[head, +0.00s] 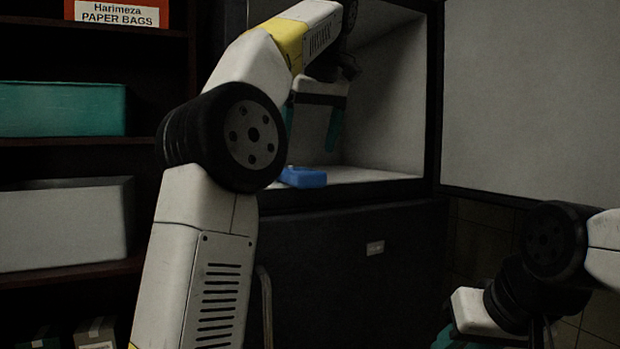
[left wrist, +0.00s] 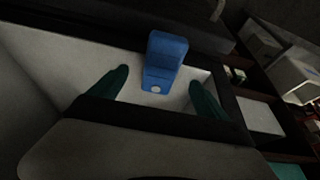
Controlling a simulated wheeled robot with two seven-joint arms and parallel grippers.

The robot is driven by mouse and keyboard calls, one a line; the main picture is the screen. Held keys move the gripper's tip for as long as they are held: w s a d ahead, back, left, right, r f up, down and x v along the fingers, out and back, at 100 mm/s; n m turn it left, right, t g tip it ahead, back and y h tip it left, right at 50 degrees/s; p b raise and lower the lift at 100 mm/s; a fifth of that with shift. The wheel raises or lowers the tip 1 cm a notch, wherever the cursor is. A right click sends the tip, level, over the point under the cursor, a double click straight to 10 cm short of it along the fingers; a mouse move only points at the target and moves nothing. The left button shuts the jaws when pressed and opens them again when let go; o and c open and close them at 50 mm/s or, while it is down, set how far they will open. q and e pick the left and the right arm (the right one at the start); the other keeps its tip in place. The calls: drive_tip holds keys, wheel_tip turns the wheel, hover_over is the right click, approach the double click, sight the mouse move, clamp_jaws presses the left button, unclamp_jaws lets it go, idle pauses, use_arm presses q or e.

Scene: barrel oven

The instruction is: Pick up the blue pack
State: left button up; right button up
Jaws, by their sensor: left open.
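The blue pack (head: 304,178) lies at the front edge of the light floor inside the open dark cabinet (head: 340,222). My left arm hides part of it in the head view. My left gripper (head: 312,128) is open with teal fingers, above the pack and apart from it. In the left wrist view the pack (left wrist: 164,62) shows between and beyond the two fingertips (left wrist: 160,78), with a white round spot on its near end. My right gripper (head: 470,338) is at the bottom right, partly cut off, its jaws not clear.
A dark shelf on the left holds a teal bin (head: 62,109), a grey bin (head: 65,224) and a red paper bags box (head: 117,12). The cabinet's inner side wall (head: 385,100) stands right of the left gripper. A pale panel (head: 530,95) is farther right.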

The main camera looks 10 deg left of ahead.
sight(300, 169)
use_arm(q)
drive_tip(key=shift+a+x, duration=0.2)
drive_tip(key=shift+x, duration=1.65)
drive_tip(key=shift+a+x, duration=0.2)
drive_tip(key=shift+x, duration=1.65)
drive_tip(key=shift+w+r, duration=0.15)
drive_tip(key=c, duration=1.8)
drive_tip(key=shift+r, duration=0.2)
